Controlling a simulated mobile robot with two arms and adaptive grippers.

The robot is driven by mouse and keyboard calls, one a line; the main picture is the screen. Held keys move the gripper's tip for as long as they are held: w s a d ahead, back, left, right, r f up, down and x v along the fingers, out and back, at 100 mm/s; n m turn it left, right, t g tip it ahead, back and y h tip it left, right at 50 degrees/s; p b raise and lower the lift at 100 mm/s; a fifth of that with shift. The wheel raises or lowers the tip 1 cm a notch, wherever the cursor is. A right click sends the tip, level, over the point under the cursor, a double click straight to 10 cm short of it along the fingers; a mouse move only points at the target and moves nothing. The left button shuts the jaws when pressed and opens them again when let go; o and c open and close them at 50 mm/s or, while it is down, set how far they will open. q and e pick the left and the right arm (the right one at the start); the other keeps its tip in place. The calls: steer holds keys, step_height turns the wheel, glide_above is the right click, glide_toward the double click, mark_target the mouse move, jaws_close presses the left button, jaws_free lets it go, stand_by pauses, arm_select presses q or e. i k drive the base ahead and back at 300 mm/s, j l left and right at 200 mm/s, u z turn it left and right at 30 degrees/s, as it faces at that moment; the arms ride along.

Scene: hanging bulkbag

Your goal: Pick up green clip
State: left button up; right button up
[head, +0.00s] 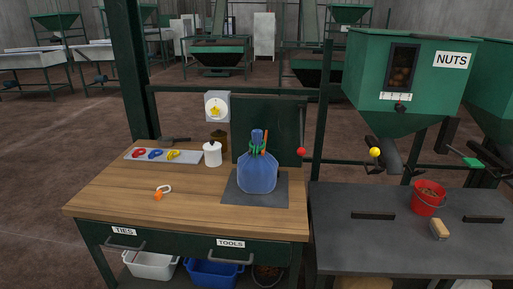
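A blue bag (257,174) stands upright on a dark mat (229,193) on the wooden table, its neck gathered at the top. Small green pieces (256,149) show at its neck, beside a thin orange piece; at this size I cannot tell whether one is the green clip. A light tray (187,159) at the table's back left holds a red clip (138,153), a blue clip (155,154) and a yellow clip (174,155). I see no green clip on the tray. Neither of my grippers is in view.
The wooden table (120,198) also bears an orange-and-white item (161,193) and a white canister (212,154). At right, a grey table (375,252) holds a red bucket (427,198) and a brush (439,230) beneath a green NUTS hopper (420,95). The wooden table's front left is clear.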

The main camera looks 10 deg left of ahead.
mark_target(259, 149)
steer(key=i+l+z, duration=0.1)
steer(key=i+z, duration=0.35)
steer(key=i, duration=0.75)
